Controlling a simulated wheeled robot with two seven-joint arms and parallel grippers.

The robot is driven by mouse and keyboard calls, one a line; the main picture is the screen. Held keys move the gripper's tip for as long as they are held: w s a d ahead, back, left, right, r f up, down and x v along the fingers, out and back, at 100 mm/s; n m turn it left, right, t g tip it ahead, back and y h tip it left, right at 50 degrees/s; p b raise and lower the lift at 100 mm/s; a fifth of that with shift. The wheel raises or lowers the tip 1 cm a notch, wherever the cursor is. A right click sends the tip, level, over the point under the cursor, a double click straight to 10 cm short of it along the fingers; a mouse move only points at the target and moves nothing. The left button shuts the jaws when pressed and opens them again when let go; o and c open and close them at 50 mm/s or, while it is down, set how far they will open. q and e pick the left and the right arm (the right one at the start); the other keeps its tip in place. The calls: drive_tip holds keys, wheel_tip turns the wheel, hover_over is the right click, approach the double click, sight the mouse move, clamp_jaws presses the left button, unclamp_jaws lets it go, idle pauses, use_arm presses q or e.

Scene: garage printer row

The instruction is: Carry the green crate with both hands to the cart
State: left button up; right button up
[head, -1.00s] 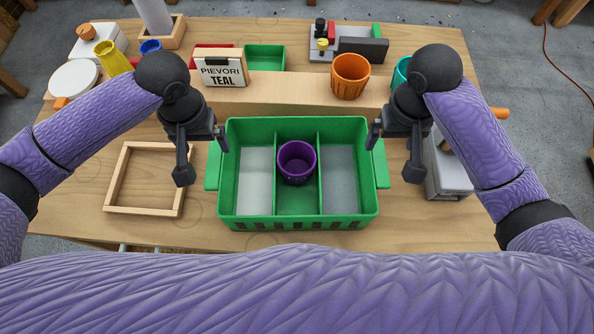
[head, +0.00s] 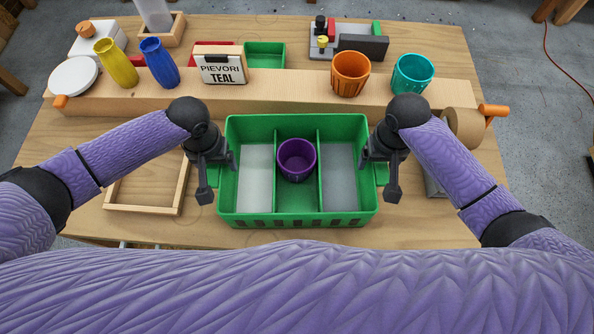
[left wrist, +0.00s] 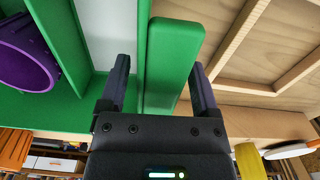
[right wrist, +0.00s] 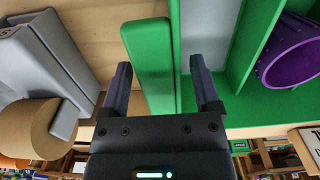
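The green crate (head: 350,209) stands on the wooden workbench in the head view. A purple cup (head: 296,160) is in its middle compartment; pale and grey panels line the outer two. My left gripper (head: 217,173) is at the crate's left side. In the left wrist view its open fingers lie either side of the green side handle (left wrist: 172,55), with gaps. My right gripper (head: 380,173) is at the crate's right side. In the right wrist view its open fingers lie either side of the other handle (right wrist: 149,55), with gaps. No cart can be made out.
A raised wooden shelf (head: 300,94) behind the crate holds an orange cup (head: 350,73), a teal cup (head: 413,74), a sign (head: 222,68) and vases. A wooden frame (head: 145,208) lies left of the crate. A tape roll (head: 464,126) is at right.

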use_arm(q)
clamp_jaws()
use_arm(e)
clamp_jaws()
drive_tip(key=shift+r, duration=0.1)
